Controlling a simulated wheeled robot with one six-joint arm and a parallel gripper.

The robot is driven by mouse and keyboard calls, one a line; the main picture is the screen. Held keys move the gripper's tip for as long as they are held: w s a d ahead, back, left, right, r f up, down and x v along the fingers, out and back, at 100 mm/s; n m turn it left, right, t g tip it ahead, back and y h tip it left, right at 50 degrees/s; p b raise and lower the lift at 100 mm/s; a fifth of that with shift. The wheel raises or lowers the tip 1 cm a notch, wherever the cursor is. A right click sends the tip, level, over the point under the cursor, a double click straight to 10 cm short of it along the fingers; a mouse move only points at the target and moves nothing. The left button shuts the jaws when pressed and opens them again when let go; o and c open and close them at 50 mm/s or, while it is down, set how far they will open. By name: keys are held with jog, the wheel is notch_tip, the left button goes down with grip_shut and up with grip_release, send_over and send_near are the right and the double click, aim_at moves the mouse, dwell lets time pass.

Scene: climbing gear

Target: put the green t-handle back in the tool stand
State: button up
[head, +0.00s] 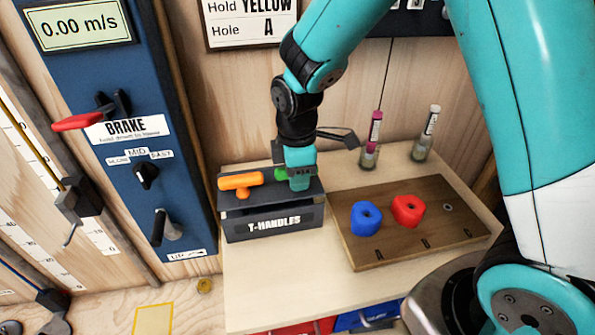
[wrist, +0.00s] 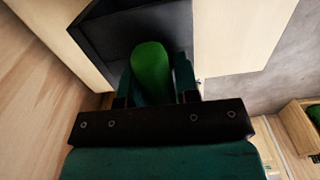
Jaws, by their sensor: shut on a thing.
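The green t-handle (wrist: 151,68) is between the fingers of my gripper (wrist: 155,92) in the wrist view, and the gripper is shut on it. In the head view a small part of the green t-handle (head: 281,173) shows beside my gripper (head: 300,182). The gripper is over the right part of the dark tool stand (head: 273,224), labelled T-HANDLES. The stand's dark top also shows in the wrist view (wrist: 112,35). The t-handle's shaft is hidden, so I cannot tell whether it is in a hole.
An orange t-handle (head: 240,182) sits at the stand's left. To the right, a wooden board (head: 425,240) bears a blue hold (head: 366,218) and a red hold (head: 408,210). Two brush-like tubes (head: 370,150) (head: 427,135) stand behind. A blue brake panel (head: 140,130) rises at left.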

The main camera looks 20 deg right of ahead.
jog(key=o, duration=1.1)
notch_tip(320, 180, up, 17)
jog(key=s+a+m+y, duration=0.1)
jog(key=s+m, duration=0.1)
jog(key=s, duration=0.4)
jog(key=s+a+f+m+y, duration=0.1)
jog(key=s+a+m, duration=0.1)
jog(key=s, duration=0.5)
jog(key=s+a+f+m+y, duration=0.1)
jog(key=s+m+y, duration=0.1)
jog(key=s+m, duration=0.2)
jog(key=shift+s+a+b, duration=0.2)
jog(key=shift+s, duration=0.55)
jog(key=shift+s+a+b, duration=0.15)
jog(key=shift+s+b, duration=0.05)
jog(key=shift+s, duration=0.5)
